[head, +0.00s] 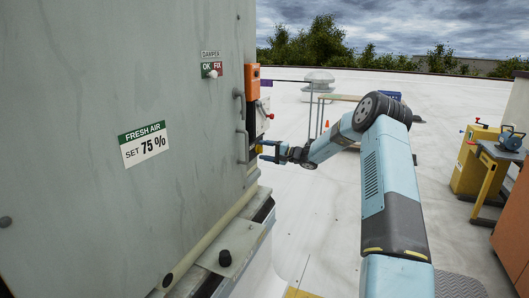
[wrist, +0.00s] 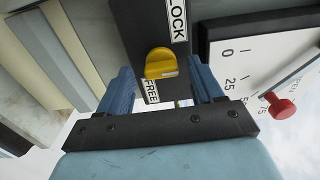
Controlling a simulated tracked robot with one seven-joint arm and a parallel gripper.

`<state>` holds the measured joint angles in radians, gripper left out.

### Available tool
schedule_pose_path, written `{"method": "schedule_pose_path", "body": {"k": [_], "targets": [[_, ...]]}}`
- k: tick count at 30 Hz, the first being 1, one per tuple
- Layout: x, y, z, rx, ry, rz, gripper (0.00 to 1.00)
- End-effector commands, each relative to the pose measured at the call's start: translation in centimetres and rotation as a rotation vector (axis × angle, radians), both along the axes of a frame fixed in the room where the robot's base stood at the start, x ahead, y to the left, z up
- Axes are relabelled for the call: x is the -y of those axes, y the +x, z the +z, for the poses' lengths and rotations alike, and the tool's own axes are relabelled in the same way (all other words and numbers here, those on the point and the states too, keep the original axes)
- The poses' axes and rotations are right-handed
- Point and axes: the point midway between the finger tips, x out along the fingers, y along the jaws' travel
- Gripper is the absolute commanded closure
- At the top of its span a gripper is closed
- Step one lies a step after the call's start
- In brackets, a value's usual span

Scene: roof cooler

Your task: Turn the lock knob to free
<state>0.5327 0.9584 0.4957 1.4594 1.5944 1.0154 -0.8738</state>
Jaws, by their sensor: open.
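The yellow lock knob (wrist: 160,63) shows in the wrist view on a dark plate. A LOCK label (wrist: 178,18) is at the plate's top and a FREE label (wrist: 151,92) is below the knob, partly hidden by my gripper. Which label the knob points to is hard to tell. My gripper (wrist: 162,82) is open, with one blue finger on each side of the knob in the picture. I cannot tell whether they touch it. In the head view my gripper (head: 266,151) is at the right edge of the grey cabinet.
Right of the knob in the wrist view is a white scale plate (wrist: 245,65) with a red-knobbed lever (wrist: 281,108). In the head view an orange box (head: 252,82) is above my gripper on the grey cabinet (head: 90,200). The roof (head: 300,215) beside the cabinet is clear.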

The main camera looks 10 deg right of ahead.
Motion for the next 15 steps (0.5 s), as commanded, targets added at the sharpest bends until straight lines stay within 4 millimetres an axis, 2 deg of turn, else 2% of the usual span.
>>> {"method": "schedule_pose_path", "body": {"k": [2, 15], "targets": [[0.01, -0.01, -0.01, 0.000, 0.000, 0.000, 0.37], [0.03, -0.03, -0.08, -0.001, -0.001, 0.000, 0.79]]}}
